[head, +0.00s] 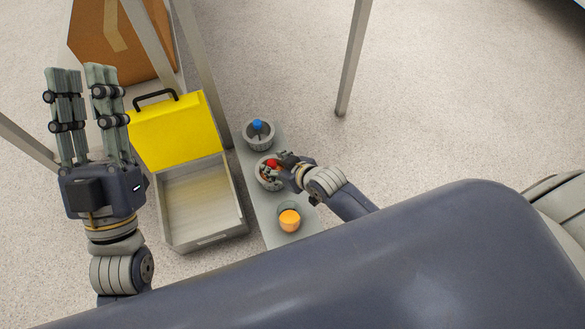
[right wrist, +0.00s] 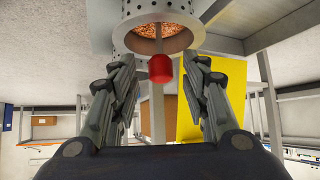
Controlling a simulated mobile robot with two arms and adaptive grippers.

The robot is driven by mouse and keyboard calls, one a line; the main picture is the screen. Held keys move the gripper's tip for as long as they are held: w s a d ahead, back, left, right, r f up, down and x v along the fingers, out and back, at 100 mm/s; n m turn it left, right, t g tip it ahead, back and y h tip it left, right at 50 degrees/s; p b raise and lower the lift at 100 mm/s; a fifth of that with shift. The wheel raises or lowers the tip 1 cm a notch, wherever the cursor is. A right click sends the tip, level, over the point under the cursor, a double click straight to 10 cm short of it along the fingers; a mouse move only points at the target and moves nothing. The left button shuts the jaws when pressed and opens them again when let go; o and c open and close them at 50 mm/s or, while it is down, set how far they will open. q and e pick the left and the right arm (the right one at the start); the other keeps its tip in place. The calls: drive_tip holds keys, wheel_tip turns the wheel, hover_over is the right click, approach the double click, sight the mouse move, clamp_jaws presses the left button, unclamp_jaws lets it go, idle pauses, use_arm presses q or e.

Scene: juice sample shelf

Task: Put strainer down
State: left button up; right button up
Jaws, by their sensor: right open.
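A round grey perforated strainer with a red knob (head: 272,163) stands on a narrow grey shelf (head: 250,190). In the right wrist view, its perforated wall (right wrist: 124,40) surrounds reddish-orange pulp, and the red knob (right wrist: 160,68) is on a thin stem. My right gripper (head: 285,165) is over this strainer's right side in the head view and partly hides it. In the right wrist view my right gripper (right wrist: 162,80) is open, with the knob between its fingers and a gap on both sides. My left gripper (head: 84,72) is open and empty, raised at the left.
A similar strainer with a blue knob (head: 257,126) stands at the shelf's far end. A cup of orange juice (head: 289,220) stands at the near end. Metal legs (head: 353,60) rise behind.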

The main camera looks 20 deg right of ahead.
drive_tip(key=p+v, duration=0.4)
drive_tip(key=v, duration=0.7)
use_arm(q)
wheel_tip(320, 180, down, 20)
drive_tip(key=w+a+g+y, duration=0.2)
drive_tip(key=g+y, duration=0.2)
drive_tip(key=g, duration=0.8)
drive_tip(key=shift+w, duration=0.2)
use_arm(e)
wheel_tip(320, 180, up, 21)
drive_tip(key=w+m+t+h, duration=0.1)
drive_tip(key=m+t, duration=0.1)
drive_tip(key=t, duration=0.2)
drive_tip(key=shift+w+d, duration=0.3)
drive_tip(key=shift+w, duration=0.05)
